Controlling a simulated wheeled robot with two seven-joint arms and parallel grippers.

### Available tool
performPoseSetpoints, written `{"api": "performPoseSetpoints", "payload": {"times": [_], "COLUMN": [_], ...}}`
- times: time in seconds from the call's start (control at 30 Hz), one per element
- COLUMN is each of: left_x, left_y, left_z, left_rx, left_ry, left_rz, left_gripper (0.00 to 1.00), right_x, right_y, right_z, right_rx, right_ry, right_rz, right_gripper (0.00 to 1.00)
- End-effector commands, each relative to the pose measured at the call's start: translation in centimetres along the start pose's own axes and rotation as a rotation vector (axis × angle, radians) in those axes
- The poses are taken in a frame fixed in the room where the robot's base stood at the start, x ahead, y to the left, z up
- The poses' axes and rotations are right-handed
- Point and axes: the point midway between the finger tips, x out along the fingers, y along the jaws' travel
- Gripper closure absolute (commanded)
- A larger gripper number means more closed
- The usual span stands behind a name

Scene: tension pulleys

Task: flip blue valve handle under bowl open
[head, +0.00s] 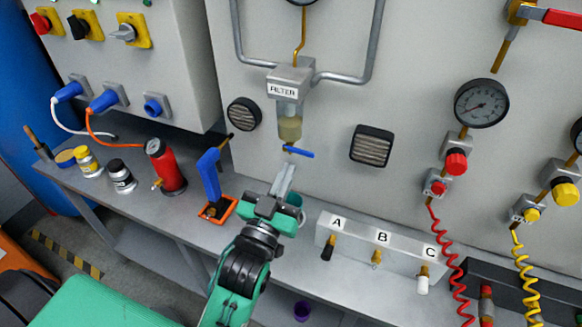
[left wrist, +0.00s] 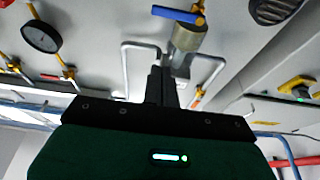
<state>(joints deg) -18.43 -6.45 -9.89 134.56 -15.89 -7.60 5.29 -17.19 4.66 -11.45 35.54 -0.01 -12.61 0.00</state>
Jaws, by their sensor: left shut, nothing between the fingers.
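The filter (head: 289,85) is a grey block on the wall panel with a cloudy bowl (head: 290,128) below it. The blue valve handle (head: 299,152) sits just under the bowl and lies roughly level, pointing right in the head view. In the left wrist view the blue handle (left wrist: 178,15) shows at the top, beside the bowl (left wrist: 187,38). My left gripper (head: 284,170) is shut and empty, its fingertips a little below the handle and apparently apart from it. My right gripper is not in view.
A teal cup (head: 297,201) stands partly hidden behind my left gripper. A blue-handled tool (head: 209,172) and a red cylinder (head: 166,168) stand left on the bench. A block labelled A, B, C (head: 380,245) is at right. Vents (head: 371,146) flank the bowl.

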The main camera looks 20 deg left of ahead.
Motion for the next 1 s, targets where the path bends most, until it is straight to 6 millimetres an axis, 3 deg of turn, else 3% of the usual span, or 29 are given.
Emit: {"api": "performPoseSetpoints", "payload": {"times": [0.53,0.7,1.0], "left_x": [9.5,8.1,7.5], "left_y": [0.0,0.0,0.0], "left_z": [-0.4,2.5,3.8], "left_rx": [0.000,-0.001,0.000], "left_ry": [-0.001,-0.006,-0.002], "left_rz": [0.000,0.000,0.000], "left_gripper": [1.00,1.00,1.00], "right_x": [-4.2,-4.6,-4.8], "right_y": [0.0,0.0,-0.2], "right_z": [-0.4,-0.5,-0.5], "right_rx": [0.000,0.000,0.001], "right_ry": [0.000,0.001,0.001], "right_rz": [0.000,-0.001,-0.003], "right_gripper": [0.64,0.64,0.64]}}
